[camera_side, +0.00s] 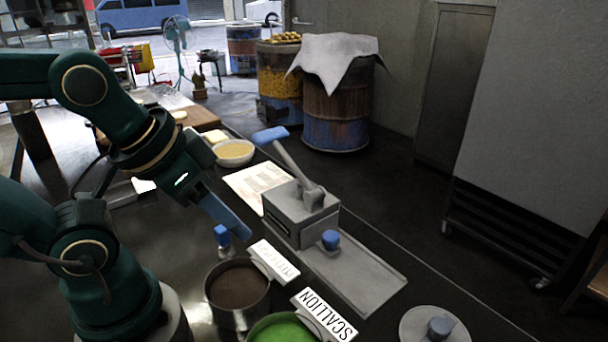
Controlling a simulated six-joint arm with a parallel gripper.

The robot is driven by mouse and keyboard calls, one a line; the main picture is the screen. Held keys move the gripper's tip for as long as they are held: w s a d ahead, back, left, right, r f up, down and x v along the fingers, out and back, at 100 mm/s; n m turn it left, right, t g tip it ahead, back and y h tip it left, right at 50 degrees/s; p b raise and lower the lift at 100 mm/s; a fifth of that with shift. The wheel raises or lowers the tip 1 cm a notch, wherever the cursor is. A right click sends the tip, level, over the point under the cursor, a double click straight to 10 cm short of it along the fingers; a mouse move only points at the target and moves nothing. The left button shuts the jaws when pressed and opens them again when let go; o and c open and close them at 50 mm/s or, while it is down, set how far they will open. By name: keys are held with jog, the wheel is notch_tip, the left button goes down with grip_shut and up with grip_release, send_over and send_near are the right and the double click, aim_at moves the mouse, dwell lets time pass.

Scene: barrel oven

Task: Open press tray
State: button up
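The press is a grey box (288,217) on the dark counter, right of the picture's middle. Its lever (292,165) tilts up to the left and ends in a blue handle (270,135). A blue knob (330,239) sits at the box's lower right side, close against it. A flat grey plate with raised edges (365,282) runs from the box toward the lower right, and its surface is bare. My gripper (244,233) points down and right, left of the press and apart from it. Its fingers overlap in this view, so their opening is hidden.
A pot of brown filling (238,287) and a green-filled pot (283,331) stand in front, with a scallion label (324,314) beside them. A small blue-topped item (222,236) stands near my gripper. A bowl (233,153) and a paper sheet (257,186) lie behind. A round lid (434,327) is at lower right.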

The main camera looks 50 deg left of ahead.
jog(key=w+r+n, duration=0.5)
jog(key=n+g, duration=0.5)
jog(key=n, duration=0.1)
send_over(331, 235)
notch_tip(331, 235, down, 12)
jog(key=shift+w+f, duration=0.1)
jog(key=shift+g, duration=0.3)
jog(key=shift+f, duration=2.75)
jog(key=shift+c, duration=0.3)
grip_shut()
